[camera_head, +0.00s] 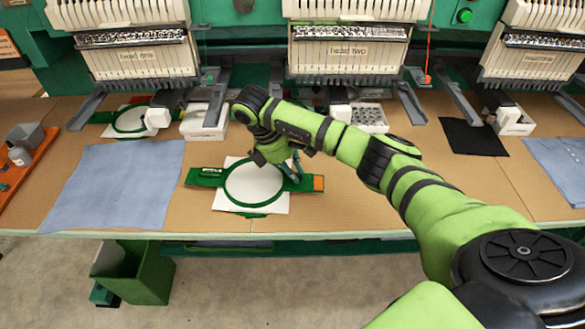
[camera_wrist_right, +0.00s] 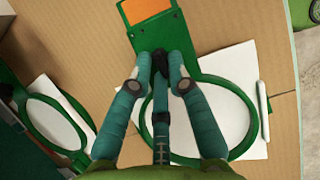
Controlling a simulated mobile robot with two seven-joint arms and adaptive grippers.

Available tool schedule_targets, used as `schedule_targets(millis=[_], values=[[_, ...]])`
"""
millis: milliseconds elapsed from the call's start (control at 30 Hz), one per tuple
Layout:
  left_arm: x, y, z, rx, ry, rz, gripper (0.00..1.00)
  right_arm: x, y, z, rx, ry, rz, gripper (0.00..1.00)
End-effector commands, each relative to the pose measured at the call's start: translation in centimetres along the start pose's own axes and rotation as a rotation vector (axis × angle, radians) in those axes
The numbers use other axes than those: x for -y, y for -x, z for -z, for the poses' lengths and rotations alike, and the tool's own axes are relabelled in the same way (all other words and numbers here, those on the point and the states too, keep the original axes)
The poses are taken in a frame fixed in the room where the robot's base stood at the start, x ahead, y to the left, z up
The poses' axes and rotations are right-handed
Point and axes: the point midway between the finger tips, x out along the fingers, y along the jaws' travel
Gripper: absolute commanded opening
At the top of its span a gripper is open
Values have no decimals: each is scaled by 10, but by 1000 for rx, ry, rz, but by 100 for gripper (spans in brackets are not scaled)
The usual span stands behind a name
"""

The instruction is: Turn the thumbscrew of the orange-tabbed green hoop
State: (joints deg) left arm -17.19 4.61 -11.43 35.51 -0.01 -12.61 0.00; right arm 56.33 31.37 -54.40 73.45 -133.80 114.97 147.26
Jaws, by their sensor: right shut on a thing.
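The green hoop (camera_head: 227,190) lies on the table over a white sheet, with an orange tab (camera_head: 319,183) at its right end. In the right wrist view the hoop (camera_wrist_right: 258,130) shows with its orange tab (camera_wrist_right: 151,11) at the top. My right gripper (camera_head: 296,170) reaches down to the hoop's tabbed side. In the wrist view its teal fingers (camera_wrist_right: 160,66) close around the small dark thumbscrew at the junction of the ring and the tabbed bracket. The fingers mostly hide the screw. My left gripper is in no view.
Another green hoop (camera_head: 115,124) lies at the back left. A blue cloth (camera_head: 118,180) lies left of the tabbed hoop; a black cloth (camera_head: 472,137) is at the right. White trays (camera_head: 205,124) and embroidery heads (camera_head: 347,55) stand behind. Bare table surrounds the hoop's front.

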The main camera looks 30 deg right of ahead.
Motion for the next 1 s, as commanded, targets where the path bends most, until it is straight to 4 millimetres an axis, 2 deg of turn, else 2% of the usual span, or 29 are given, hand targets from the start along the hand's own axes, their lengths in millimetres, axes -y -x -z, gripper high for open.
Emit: schedule_targets(millis=[1000], values=[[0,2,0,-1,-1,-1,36,-1,0,0,0,-51,21,0]])
